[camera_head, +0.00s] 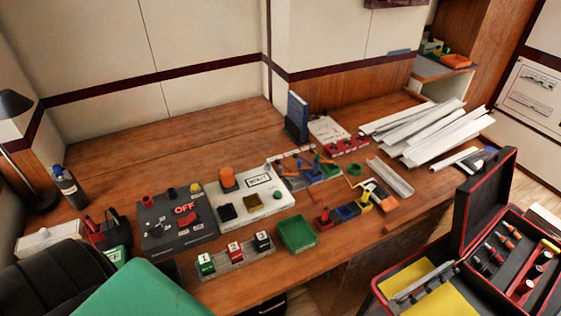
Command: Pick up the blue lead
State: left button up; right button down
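A small blue piece (347,212), which may be the blue lead, sits on the wooden table between a red piece (324,219) and a yellow piece (364,204). The pieces are too small for me to make out a cable. More blue parts (314,172) with orange tops stand on a grey unit behind them, so I cannot tell for certain which is the lead. Neither of my grippers is in view.
A green tray (297,233) lies left of the row. A numbered block row (235,254), a white panel (243,202) and a dark OFF panel (178,220) stand further left. White strips (425,130) lie at the back right. An open toolcase (470,250) fills the lower right.

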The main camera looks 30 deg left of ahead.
aim_at(316, 162)
jog(key=u, duration=0.75)
jog(key=k+z, duration=0.1)
